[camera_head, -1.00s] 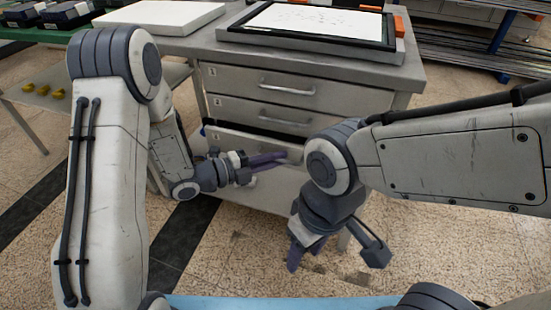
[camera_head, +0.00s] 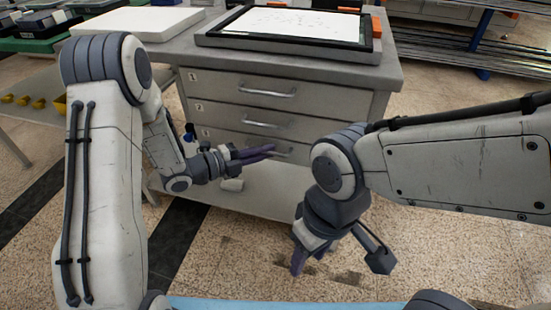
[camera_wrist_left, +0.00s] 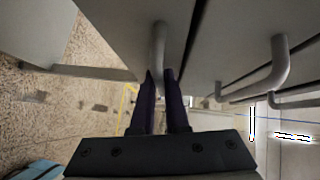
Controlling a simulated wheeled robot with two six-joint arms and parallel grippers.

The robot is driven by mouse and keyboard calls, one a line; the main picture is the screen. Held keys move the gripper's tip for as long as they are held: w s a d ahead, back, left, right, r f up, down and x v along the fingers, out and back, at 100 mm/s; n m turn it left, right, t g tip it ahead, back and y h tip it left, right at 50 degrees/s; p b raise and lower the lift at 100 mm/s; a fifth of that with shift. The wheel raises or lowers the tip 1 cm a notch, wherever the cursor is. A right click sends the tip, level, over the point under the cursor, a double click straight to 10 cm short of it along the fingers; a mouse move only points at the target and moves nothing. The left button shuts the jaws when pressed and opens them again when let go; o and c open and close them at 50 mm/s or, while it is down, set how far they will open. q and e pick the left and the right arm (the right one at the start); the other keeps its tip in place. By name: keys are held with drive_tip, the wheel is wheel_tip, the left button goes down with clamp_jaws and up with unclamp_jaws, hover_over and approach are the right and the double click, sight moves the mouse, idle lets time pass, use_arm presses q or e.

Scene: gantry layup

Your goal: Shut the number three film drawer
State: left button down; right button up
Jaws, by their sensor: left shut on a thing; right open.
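The number three film drawer (camera_head: 222,138) is the third one down in the grey cabinet. My left gripper (camera_head: 268,152) is shut on the drawer's handle. In the left wrist view the two dark fingers (camera_wrist_left: 163,90) close on the handle (camera_wrist_left: 158,50), with the drawer front (camera_wrist_left: 115,35) beside it. My right gripper (camera_head: 308,258) is open and empty, hanging low over the floor in front of the cabinet.
Drawers one (camera_head: 230,84) and two (camera_head: 235,114) are shut above. A black-framed panel (camera_head: 225,40) and a white slab (camera_head: 135,22) lie on the worktop. A low shelf (camera_head: 275,185) is under the drawers. Yellow pieces (camera_head: 22,100) lie on the table at left.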

use_arm(q)
drive_tip(key=shift+w, duration=0.3)
drive_tip(key=c, duration=1.2)
unclamp_jaws()
drive_tip(key=shift+r, duration=0.1)
drive_tip(key=p+v, duration=0.2)
drive_tip(key=v, duration=0.8)
drive_tip(key=shift+s+a+p, duration=0.2)
drive_tip(key=shift+s+p, duration=0.05)
drive_tip(key=shift+p, duration=0.15)
